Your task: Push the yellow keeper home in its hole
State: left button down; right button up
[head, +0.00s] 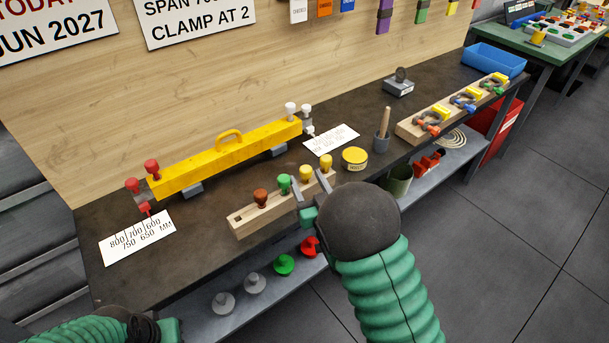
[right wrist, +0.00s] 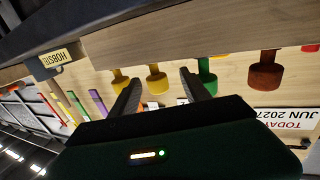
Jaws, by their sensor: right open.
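A pale wooden block (head: 250,222) on the bench holds a row of knobbed pegs: a brown one (head: 261,197), a green one (head: 284,183) and two yellow keepers, one beside the green (head: 306,172) and one at the end (head: 326,162). The frames do not show which yellow one is meant or how deep either sits. My right gripper (head: 309,186) is open at the block's near side. In the right wrist view its fingers (right wrist: 161,92) lie either side of the yellow keeper beside the green (right wrist: 157,80); no contact is visible. My left gripper is mostly cut off at bottom left.
A yellow beam with a handle (head: 228,145) lies behind the block. A yellow tin (head: 355,157) and a grey pot with a stick (head: 382,142) stand to the right. Another wooden block (head: 410,130) holds shackles. A blue tray (head: 494,59) is at the far end.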

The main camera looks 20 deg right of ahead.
jog(key=w, duration=0.5)
jog(key=shift+w+d+r, duration=0.25)
jog(key=shift+r, duration=0.15)
jog(key=shift+w+a, duration=0.1)
jog(key=shift+w, duration=0.1)
jog(key=shift+s, duration=0.15)
jog(key=c, duration=0.3)
grip_shut()
